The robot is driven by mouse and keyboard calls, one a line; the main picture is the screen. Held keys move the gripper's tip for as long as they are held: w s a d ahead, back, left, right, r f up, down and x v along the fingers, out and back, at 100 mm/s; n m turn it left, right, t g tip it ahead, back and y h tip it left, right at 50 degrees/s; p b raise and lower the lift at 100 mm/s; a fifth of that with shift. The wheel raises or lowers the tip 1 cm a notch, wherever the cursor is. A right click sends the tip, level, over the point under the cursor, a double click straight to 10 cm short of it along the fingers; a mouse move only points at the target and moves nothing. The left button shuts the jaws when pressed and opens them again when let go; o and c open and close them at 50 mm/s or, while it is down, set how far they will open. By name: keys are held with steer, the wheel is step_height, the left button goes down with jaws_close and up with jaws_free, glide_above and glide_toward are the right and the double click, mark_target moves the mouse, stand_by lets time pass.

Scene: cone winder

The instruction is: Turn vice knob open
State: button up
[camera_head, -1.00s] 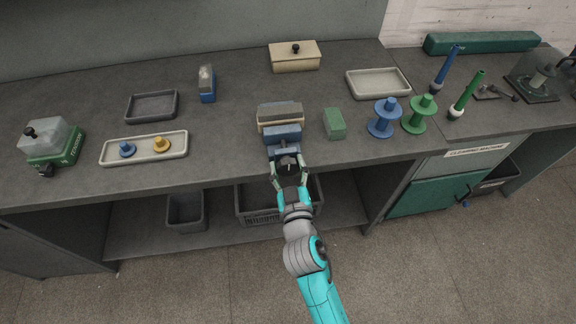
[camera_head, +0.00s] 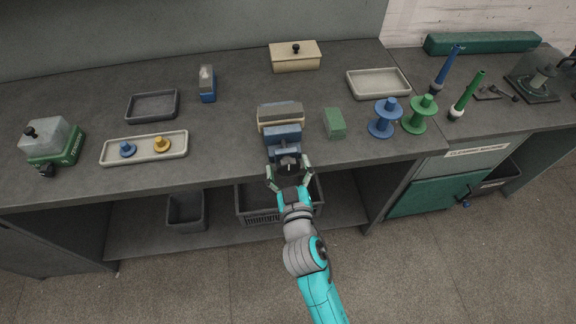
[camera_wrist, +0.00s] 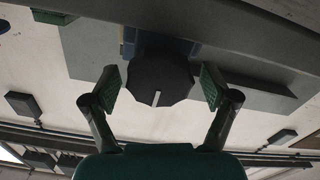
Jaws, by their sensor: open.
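The vice (camera_head: 283,136) is blue with a block-like top and stands at the front edge of the bench. Its knob is dark and lobed with a pale line on its face; in the wrist view the knob (camera_wrist: 160,82) sits between my two fingers. In the wrist view my gripper (camera_wrist: 160,88) is open, with one green-padded finger on each side of the knob. A small gap shows between each pad and the knob.
A green block (camera_head: 335,123) stands right of the vice, with blue (camera_head: 384,118) and green (camera_head: 420,114) spools beyond. A pale tray (camera_head: 145,149) with two small knobbed pieces lies left. A dark crate (camera_head: 252,205) sits on the shelf below.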

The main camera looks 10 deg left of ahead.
steer(key=v, duration=1.2)
stand_by(0.5)
steer(key=s+d+f+g, duration=0.1)
steer(key=s+d+f, duration=0.3)
steer(key=s+d, duration=0.25)
steer(key=s+d+r+m+h, duration=0.1)
steer(key=s+d+m+h, duration=0.1)
steer(key=s+d, duration=0.5)
steer(key=s+d+r+m+g+h, duration=0.1)
steer(key=s+d, duration=0.6)
steer(key=s, duration=0.8)
steer(key=r+m+h, duration=0.1)
steer(key=m+h, duration=0.1)
steer(key=m, duration=0.1)
steer(key=shift+g, duration=0.3)
